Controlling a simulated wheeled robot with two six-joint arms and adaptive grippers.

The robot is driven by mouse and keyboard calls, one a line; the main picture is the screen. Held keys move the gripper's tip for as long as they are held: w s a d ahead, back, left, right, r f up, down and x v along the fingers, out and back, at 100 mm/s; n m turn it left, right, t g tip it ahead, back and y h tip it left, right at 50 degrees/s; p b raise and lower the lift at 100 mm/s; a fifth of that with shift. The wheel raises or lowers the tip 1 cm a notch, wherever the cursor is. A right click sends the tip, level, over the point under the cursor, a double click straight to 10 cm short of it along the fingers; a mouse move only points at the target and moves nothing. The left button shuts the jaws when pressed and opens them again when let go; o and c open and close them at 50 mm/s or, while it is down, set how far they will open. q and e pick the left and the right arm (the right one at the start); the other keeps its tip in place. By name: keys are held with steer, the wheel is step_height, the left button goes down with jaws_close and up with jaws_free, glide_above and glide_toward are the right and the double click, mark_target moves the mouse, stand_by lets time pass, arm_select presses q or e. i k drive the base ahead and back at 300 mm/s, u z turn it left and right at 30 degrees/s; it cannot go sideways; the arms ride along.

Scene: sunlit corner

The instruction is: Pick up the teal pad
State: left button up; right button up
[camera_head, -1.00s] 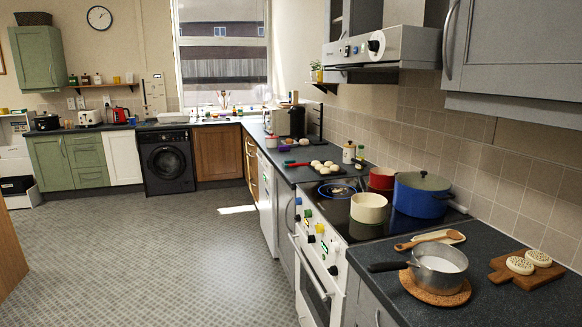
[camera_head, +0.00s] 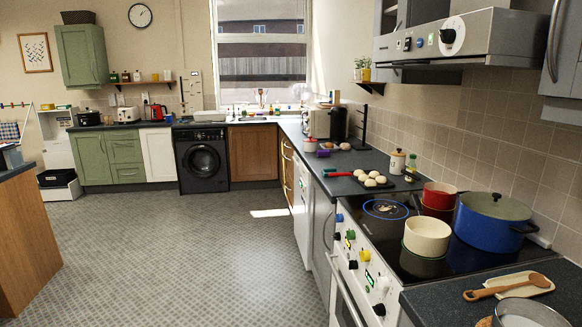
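I cannot make out a teal pad in the head view. Neither of my grippers shows in the frame, so where they are relative to anything cannot be seen. The counter (camera_head: 349,187) along the right wall carries several small items, and some at its far end are too small to tell.
A hob (camera_head: 413,262) at right holds a blue pot (camera_head: 478,224), a cream pot (camera_head: 427,232) and a red pot (camera_head: 440,190). A wooden spoon (camera_head: 505,287) lies on a cream rest. The floor (camera_head: 190,250) is clear, with a wooden unit (camera_head: 25,240) at left.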

mark_target(326, 172)
steer(key=u, duration=0.45)
steer(key=i, duration=1.95)
steer(key=z, duration=0.4)
steer(key=i, duration=1.45)
steer(key=z, duration=0.45)
